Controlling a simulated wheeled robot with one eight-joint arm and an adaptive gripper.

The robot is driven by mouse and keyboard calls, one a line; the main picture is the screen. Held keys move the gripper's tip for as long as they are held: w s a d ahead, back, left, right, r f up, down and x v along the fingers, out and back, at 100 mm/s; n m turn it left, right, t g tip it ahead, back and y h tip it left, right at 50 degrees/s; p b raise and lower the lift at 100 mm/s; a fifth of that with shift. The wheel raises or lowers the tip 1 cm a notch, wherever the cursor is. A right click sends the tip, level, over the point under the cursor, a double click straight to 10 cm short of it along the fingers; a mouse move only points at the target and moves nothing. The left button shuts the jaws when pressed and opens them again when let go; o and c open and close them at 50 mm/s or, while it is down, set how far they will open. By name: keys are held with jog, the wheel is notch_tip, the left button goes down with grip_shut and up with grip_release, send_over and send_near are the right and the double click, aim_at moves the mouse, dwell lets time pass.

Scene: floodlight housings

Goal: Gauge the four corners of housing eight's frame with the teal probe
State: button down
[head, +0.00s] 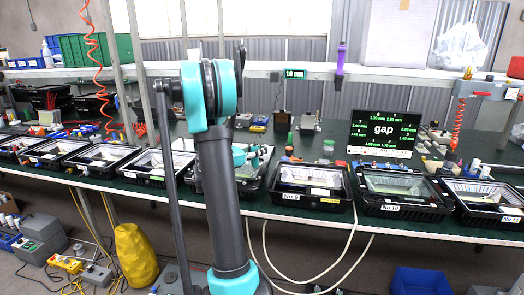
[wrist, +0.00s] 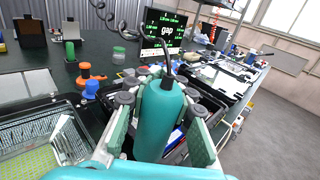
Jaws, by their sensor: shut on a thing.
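The teal probe (wrist: 160,122) is a teal cylinder with a dark cable at its top, held between the two pads of my gripper (wrist: 160,108). Its lower end is hidden in the wrist view. In the head view my gripper (head: 246,154) is small and partly behind my arm, over the housing left of No.9. By its place that is housing eight (head: 258,187); my arm covers much of it and its label is hidden. A housing with a lit-looking yellow-green panel (wrist: 40,150) lies at the left of the wrist view; I cannot tell its number or any probe contact.
Housing No.9 (head: 310,206) and No.10 (head: 392,208) stand to the right, with more housings along the table's front edge. A monitor (head: 382,132) reads "gap" with several mm values. Jars and small tools stand behind.

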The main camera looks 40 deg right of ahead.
jog(key=shift+f, duration=2.9)
jog(key=shift+f, duration=0.65)
notch_tip(320, 180, up, 6)
dwell(0.6)
dwell(1.2)
